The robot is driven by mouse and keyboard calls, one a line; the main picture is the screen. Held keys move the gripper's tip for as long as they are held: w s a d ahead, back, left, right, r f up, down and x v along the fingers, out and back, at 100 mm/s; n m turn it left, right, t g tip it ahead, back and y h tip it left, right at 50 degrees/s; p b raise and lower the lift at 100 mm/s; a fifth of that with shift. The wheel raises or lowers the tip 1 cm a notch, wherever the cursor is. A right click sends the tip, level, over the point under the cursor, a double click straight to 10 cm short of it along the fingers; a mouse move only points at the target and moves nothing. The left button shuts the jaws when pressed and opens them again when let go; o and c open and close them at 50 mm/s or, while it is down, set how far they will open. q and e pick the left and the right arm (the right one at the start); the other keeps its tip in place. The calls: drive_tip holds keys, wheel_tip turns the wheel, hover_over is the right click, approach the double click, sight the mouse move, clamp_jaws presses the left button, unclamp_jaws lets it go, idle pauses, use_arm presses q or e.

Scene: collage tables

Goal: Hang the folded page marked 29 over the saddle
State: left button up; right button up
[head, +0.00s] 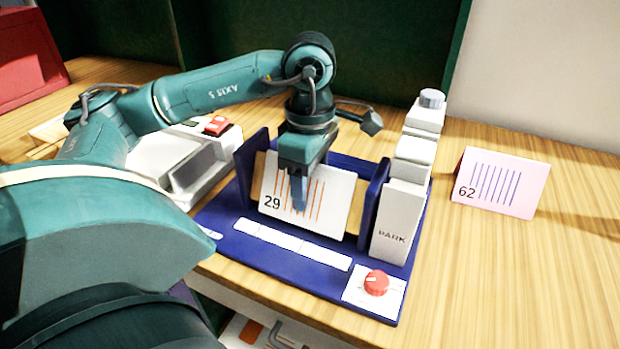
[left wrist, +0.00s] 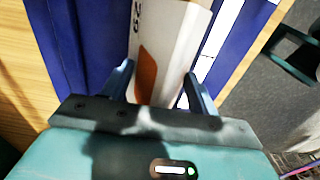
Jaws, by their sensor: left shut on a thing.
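The folded page marked 29 (head: 335,200) is white with orange lines and stands between the two blue uprights of a blue stand (head: 225,225). My left gripper (head: 299,198) comes down on it from above and is shut on it, one finger showing across its front face. In the left wrist view the page (left wrist: 172,50) lies between the two fingers of my left gripper (left wrist: 163,85). My right gripper is not in view.
A pale block column marked PARK (head: 392,220) stands close right of the page. A red knob (head: 376,283) sits at the stand's front. A pink folded page marked 62 (head: 502,183) stands on the wooden table at right. A grey device (head: 185,165) is at left.

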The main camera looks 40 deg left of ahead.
use_arm(q)
drive_tip(key=o, duration=1)
drive_tip(key=shift+o, duration=0.2)
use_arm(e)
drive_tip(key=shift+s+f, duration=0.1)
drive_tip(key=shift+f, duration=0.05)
use_arm(q)
wheel_tip(320, 180, up, 12)
drive_tip(key=p, duration=0.4)
drive_tip(key=shift+r, duration=0.6)
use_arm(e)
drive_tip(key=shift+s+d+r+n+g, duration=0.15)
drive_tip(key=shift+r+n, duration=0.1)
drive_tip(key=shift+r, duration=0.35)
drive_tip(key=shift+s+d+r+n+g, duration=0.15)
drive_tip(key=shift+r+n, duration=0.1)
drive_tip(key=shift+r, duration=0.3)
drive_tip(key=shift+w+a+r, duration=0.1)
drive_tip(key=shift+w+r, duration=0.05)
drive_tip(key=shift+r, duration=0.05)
